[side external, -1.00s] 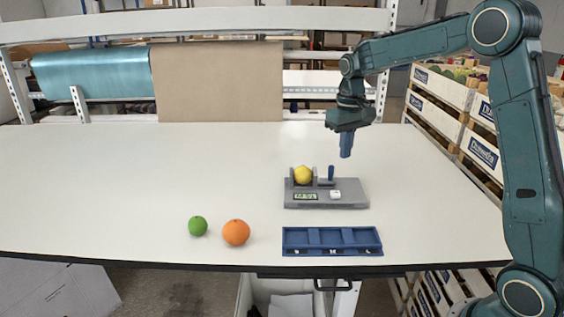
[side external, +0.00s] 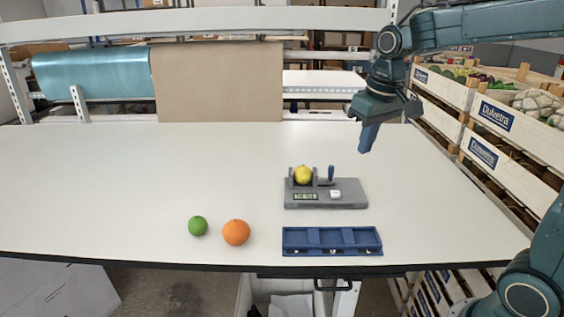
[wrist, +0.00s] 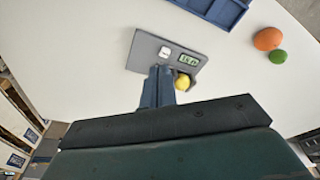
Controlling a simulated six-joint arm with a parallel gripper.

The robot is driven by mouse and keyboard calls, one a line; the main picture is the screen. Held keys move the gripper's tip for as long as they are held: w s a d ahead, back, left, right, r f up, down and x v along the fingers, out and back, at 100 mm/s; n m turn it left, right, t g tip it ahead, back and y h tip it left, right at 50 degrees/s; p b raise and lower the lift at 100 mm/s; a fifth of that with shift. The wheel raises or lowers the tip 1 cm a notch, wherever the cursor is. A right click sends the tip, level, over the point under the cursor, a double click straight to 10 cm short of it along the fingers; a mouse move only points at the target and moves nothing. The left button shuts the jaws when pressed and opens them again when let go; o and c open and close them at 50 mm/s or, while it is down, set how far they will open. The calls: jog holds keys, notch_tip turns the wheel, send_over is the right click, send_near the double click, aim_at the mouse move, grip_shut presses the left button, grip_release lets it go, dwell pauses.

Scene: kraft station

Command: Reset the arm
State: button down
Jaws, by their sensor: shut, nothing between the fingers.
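My gripper (side external: 368,139) is shut and empty. It hangs in the air above the table, up and to the right of a grey measuring device (side external: 348,200). The device has a small display, a white button and a blue lever, and a yellow fruit (side external: 303,175) sits on it. In the wrist view, my shut fingers (wrist: 158,88) cover part of the device (wrist: 146,52), and the yellow fruit (wrist: 183,82) shows just to their right.
A green fruit (side external: 198,226) and an orange fruit (side external: 236,232) lie on the white table (side external: 110,190). A blue compartment tray (side external: 332,251) sits near the front edge. Produce crates (side external: 485,150) stand at the right. The table's left side is clear.

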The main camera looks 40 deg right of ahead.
jog(key=s+a+t, duration=0.1)
jog(key=s+a, duration=0.1)
jog(key=s, duration=0.3)
jog(key=s+a+n+t, duration=0.1)
jog(key=s+a, duration=0.1)
jog(key=s, duration=0.4)
jog(key=s+a+f+t, duration=0.1)
jog(key=s+a, duration=0.1)
jog(key=s, duration=0.4)
jog(key=shift+a+n, duration=0.3)
jog(key=shift+n, duration=0.1)
jog(key=c, duration=2.2)
grip_release()
jog(key=shift+f, duration=0.1)
